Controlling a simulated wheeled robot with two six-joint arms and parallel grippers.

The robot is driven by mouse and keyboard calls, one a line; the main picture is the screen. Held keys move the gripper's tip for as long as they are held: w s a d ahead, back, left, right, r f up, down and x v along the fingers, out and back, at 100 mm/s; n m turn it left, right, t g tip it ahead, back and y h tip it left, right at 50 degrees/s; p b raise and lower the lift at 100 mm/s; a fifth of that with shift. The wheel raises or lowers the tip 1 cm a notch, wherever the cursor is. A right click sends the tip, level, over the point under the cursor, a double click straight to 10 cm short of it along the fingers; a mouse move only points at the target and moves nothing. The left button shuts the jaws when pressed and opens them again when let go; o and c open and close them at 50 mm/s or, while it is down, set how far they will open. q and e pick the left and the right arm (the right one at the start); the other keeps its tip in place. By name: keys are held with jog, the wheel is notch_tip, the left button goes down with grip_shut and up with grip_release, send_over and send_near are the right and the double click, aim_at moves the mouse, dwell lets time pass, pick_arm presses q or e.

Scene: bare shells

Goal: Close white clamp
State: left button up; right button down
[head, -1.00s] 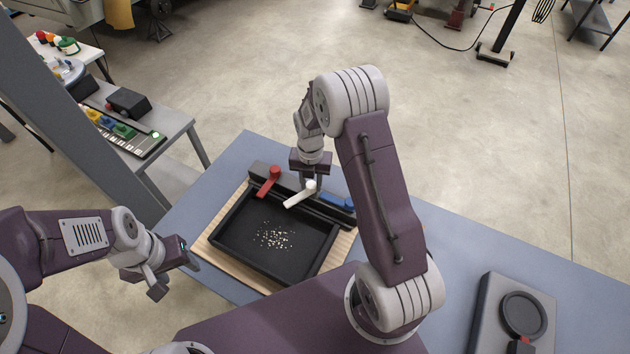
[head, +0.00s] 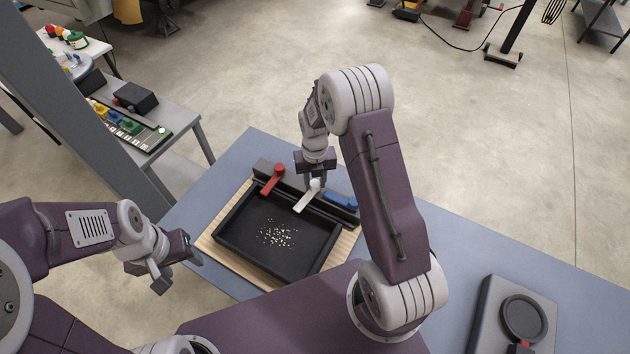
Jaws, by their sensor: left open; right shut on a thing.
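The white clamp (head: 303,202) is a short lever on the dark bar at the back edge of a black tray (head: 232,254). It points down-left in the head view, out over the tray's rim, roughly parallel to the red clamp (head: 271,182). My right gripper (head: 316,181) comes down from above and is shut on the white clamp near its pivot end, hiding part of it. The blue clamp (head: 341,201) lies along the bar to the right. My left gripper (head: 178,272) is open and empty, left of the tray and apart from it.
The tray holds small pale crumbs (head: 277,234) and sits on a wooden board (head: 343,246) on a blue-grey table (head: 460,252). A grey device with a round dark disc (head: 523,317) stands at the right. A side table with coloured parts (head: 125,123) is at the left.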

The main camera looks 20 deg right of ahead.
jog(key=shift+w, duration=0.1)
jog(key=c, duration=1)
grip_release()
jog(key=shift+r, duration=0.15)
notch_tip(320, 180, up, 9)
jog(key=shift+f+b, duration=0.1)
jog(key=shift+b, duration=0.45)
